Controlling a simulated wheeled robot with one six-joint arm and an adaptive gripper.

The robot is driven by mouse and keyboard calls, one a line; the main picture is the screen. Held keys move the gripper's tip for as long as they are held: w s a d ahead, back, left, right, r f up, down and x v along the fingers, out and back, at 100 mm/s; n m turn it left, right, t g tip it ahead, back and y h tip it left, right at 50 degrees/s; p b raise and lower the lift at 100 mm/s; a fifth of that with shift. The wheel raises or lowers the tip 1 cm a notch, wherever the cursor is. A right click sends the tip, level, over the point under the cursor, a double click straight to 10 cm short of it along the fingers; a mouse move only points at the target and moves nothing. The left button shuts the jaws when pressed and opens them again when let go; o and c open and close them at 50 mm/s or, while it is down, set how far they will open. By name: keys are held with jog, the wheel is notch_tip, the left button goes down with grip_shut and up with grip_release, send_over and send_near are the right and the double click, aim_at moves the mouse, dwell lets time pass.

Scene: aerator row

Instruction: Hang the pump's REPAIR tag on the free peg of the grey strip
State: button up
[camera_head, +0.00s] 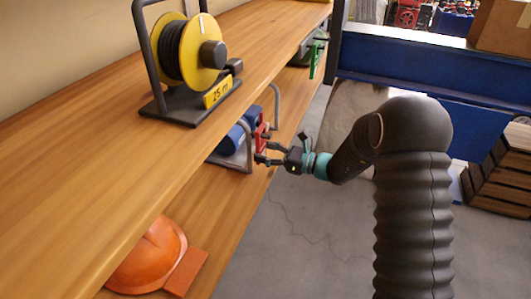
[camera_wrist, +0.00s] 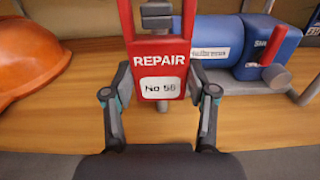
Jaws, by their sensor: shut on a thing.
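The red REPAIR tag (camera_wrist: 161,58), with a white "No 56" label, stands upright in the middle of the wrist view. A grey stubby part (camera_wrist: 156,15) shows in the opening of its upper loop; I cannot tell if they touch. My gripper (camera_wrist: 160,92) is shut on the tag's lower part, one finger at each side. In the head view the tag (camera_head: 261,132) is just beyond my gripper (camera_head: 263,153), at the lower shelf's edge. The blue pump (camera_wrist: 225,42) is behind and right of the tag, partly hidden. I cannot make out the grey strip or its pegs.
An orange helmet (camera_head: 150,257) lies on the lower shelf (camera_head: 228,203), with an orange-brown block (camera_head: 186,271) beside it. A yellow cable reel (camera_head: 188,50) stands on the upper shelf (camera_head: 90,145), which overhangs the pump. Grey bars (camera_head: 276,105) frame the pump. The floor (camera_head: 310,245) is open.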

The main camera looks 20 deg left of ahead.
jog(key=shift+r, duration=0.2)
jog(key=shift+d, duration=0.1)
jog(key=d, duration=0.8)
jog(key=shift+s+d, duration=0.15)
jog(key=shift+s, duration=0.25)
dwell(1.1)
dwell(0.4)
jog(key=d+f+m+t+h+p, duration=0.1)
jog(key=d+f+m+t+h, duration=0.2)
jog(key=d, duration=0.6)
jog(key=d+f+m+t+h+p, duration=0.2)
jog(key=d+t, duration=0.4)
jog(key=d, duration=0.3)
jog(key=d+f+m+t+h+p, duration=0.2)
jog(key=d+f+m+t+h, duration=0.2)
jog(key=d, duration=0.5)
notch_tip(320, 180, down, 3)
jog(key=shift+s+r+m+t+h, duration=0.25)
jog(key=shift+m+t, duration=0.35)
jog(key=shift+m, duration=0.6)
